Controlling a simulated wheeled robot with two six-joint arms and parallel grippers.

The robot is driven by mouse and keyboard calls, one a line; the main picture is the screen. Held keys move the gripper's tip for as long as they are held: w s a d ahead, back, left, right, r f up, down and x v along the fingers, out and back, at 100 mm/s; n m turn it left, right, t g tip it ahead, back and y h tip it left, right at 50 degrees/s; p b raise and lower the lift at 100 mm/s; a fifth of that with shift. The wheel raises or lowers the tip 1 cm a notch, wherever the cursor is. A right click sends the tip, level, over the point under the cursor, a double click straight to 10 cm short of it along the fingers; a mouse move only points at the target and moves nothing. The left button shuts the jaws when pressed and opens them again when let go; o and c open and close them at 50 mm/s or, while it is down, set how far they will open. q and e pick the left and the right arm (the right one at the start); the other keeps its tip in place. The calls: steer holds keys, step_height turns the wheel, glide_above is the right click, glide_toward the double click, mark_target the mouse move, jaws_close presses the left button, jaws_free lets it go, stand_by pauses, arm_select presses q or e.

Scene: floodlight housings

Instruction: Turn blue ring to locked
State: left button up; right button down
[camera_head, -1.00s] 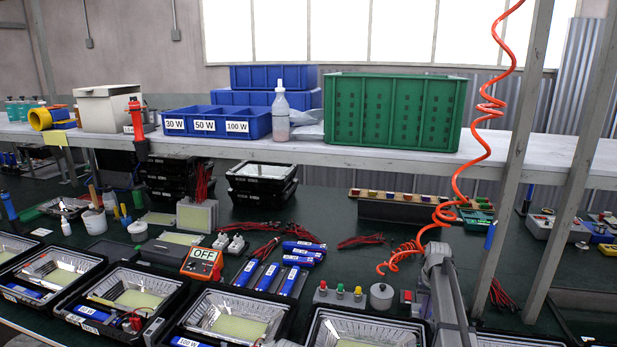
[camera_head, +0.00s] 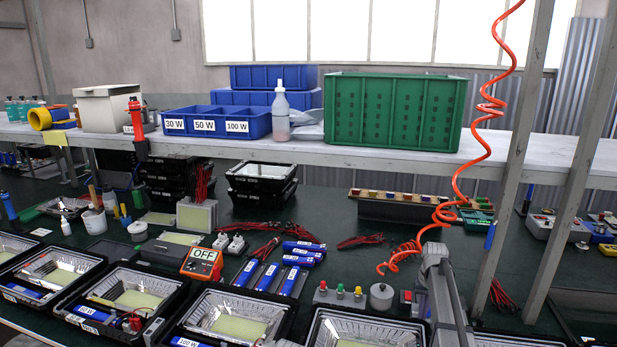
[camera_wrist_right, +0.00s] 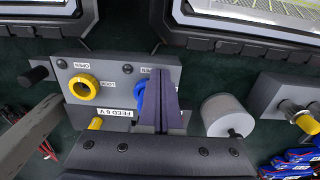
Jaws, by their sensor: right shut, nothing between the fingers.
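In the right wrist view the blue ring (camera_wrist_right: 139,98) sits on a grey panel (camera_wrist_right: 112,78), under an "OPEN" label. My right gripper (camera_wrist_right: 167,76) is shut and empty. Its fingers hide the right part of the blue ring; I cannot tell whether they touch it. A yellow ring (camera_wrist_right: 84,87) with "OPEN" and "LOCK" labels is on the same panel, left of the blue one. The blue ring's lock mark is not visible. In the head view my right arm covers most of this area. My left gripper is not in view.
A grey cylinder (camera_wrist_right: 227,114) stands close to the right of the fingers, with a button box (camera_wrist_right: 286,104) beyond it. Floodlight housings (camera_wrist_right: 250,25) border the panel. In the head view an orange coiled hose (camera_head: 470,160) hangs near my right arm.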

steer(key=shift+s+a+r+p, duration=0.1)
steer(key=shift+s+r+p, duration=0.05)
steer(key=shift+r+p, duration=2.95)
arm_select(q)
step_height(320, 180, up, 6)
arm_select(e)
steer(key=shift+f, duration=0.1)
